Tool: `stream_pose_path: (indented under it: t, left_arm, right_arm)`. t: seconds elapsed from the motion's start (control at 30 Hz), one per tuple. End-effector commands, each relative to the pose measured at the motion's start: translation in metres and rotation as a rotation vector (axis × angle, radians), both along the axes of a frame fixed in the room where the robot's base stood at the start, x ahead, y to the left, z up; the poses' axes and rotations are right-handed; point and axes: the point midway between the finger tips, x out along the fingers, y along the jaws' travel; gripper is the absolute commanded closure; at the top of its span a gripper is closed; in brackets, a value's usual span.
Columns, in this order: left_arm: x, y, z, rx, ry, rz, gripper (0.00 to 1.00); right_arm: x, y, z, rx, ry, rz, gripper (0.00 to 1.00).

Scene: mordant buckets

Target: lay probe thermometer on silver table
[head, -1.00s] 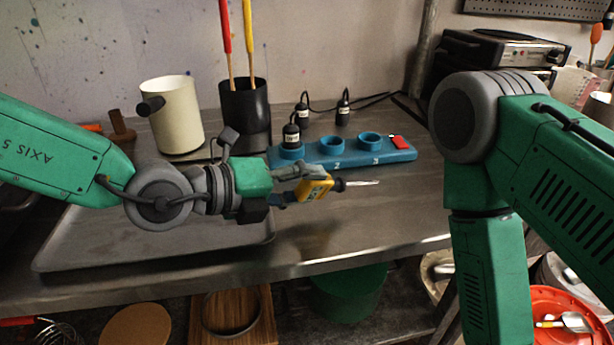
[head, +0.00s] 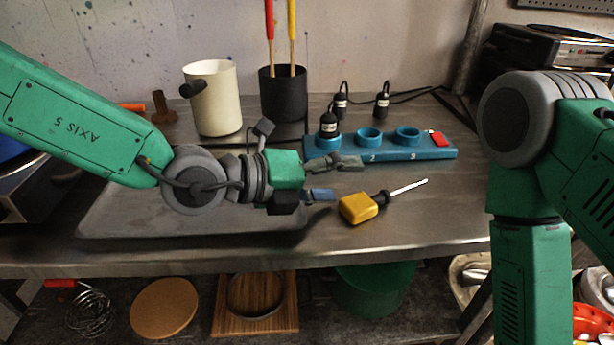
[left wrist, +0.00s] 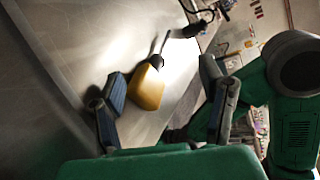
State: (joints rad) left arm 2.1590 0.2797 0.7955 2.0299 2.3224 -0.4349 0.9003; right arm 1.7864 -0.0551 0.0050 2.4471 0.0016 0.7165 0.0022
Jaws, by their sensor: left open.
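The probe thermometer (head: 359,208), with a yellow body, black collar and thin metal probe, lies on the silver table (head: 430,215) near its front edge. Its probe points right and slightly back. My left gripper (head: 336,179) is open and empty just left of the thermometer, fingers pointing right. In the left wrist view the yellow body (left wrist: 147,88) shows beyond and between the spread fingertips (left wrist: 160,85), apart from them. My right arm stands at the right of the head view; its gripper is out of sight.
A blue rack (head: 385,147) with ring holders and a black-capped probe stands behind the gripper. A grey tray (head: 130,225) lies under my left arm. A cream jug (head: 215,100) and a black pot (head: 283,95) with red and yellow sticks stand behind. Table to the right is clear.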

Motion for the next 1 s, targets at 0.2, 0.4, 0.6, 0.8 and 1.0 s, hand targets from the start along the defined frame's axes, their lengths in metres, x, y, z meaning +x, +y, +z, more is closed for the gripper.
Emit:
stream_pose_path:
  t: [0.2,0.4,0.6,0.8,1.0]
  left_arm:
    - [-0.013,0.042,0.015,-0.005,0.0,0.004,0.37]
    - [-0.026,0.079,0.026,-0.007,0.001,0.004,0.37]
    - [-0.033,0.098,0.031,-0.004,0.001,0.002,0.37]
    - [-0.035,0.1,0.032,-0.002,0.002,0.0,0.37]
    - [-0.035,0.101,0.032,-0.003,0.002,0.001,0.37]
  right_arm:
    - [0.0,0.0,0.0,0.0,-0.001,0.0,0.6]
    - [0.0,0.0,0.0,-0.001,-0.001,0.0,0.6]
    - [0.001,0.0,0.0,0.0,0.0,0.0,0.6]
    - [0.0,-0.001,-0.001,0.001,0.0,0.0,0.6]
    - [0.002,0.0,-0.001,0.0,0.001,0.0,0.6]
